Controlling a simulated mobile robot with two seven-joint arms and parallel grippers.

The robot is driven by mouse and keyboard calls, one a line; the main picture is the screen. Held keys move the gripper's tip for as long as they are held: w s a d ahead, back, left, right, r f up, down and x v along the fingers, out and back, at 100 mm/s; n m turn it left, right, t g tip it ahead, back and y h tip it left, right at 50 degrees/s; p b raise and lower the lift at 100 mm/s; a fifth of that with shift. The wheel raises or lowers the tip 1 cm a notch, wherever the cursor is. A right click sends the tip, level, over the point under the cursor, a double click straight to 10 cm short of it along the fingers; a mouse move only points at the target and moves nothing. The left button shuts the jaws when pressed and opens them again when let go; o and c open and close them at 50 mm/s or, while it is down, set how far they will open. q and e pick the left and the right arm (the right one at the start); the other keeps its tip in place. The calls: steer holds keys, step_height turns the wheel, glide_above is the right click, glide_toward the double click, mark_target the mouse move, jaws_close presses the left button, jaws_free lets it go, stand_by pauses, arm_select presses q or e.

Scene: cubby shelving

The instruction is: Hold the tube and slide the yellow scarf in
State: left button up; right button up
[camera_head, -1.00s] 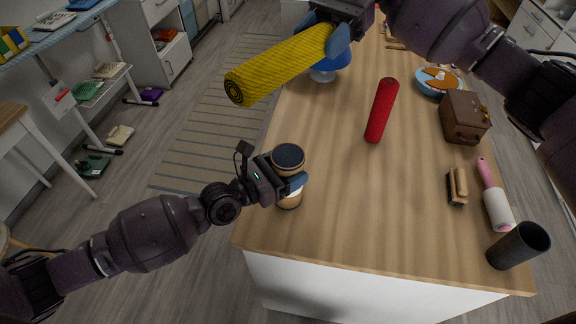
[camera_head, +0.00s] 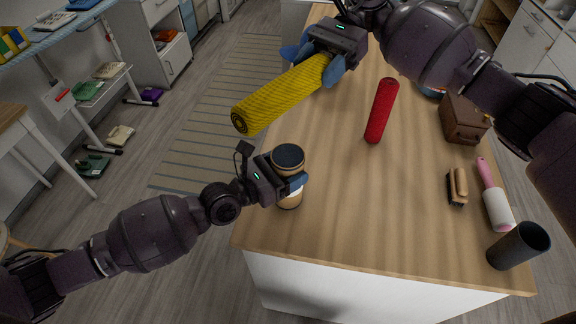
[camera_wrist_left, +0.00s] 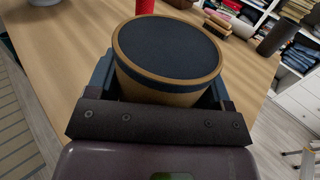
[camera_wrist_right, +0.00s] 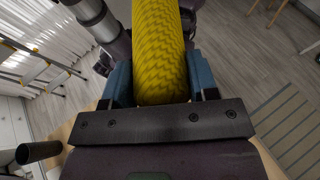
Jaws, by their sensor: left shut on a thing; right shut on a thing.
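The tan tube (camera_head: 288,158) stands upright on the near-left part of the wooden table. Its round top is dark; I cannot tell whether that is an opening or a lid. My left gripper (camera_head: 295,184) is shut around its upper side, and the tube fills the jaws in the left wrist view (camera_wrist_left: 168,60). The rolled yellow scarf (camera_head: 272,103) is shut in my right gripper (camera_head: 328,68) near one end. The scarf lies tilted, its free end pointing down-left, apart from the tube in the picture. It also fills the right wrist view's jaws (camera_wrist_right: 160,50).
A brown box (camera_head: 464,118), a brush (camera_head: 457,187), a pink-handled lint roller (camera_head: 496,206) and a dark cylinder (camera_head: 518,246) are at the right. The table's middle is clear.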

steer(key=shift+f, duration=0.15)
steer(key=o, duration=1.1)
steer(key=shift+c, duration=0.2)
steer(key=v, duration=1.2)
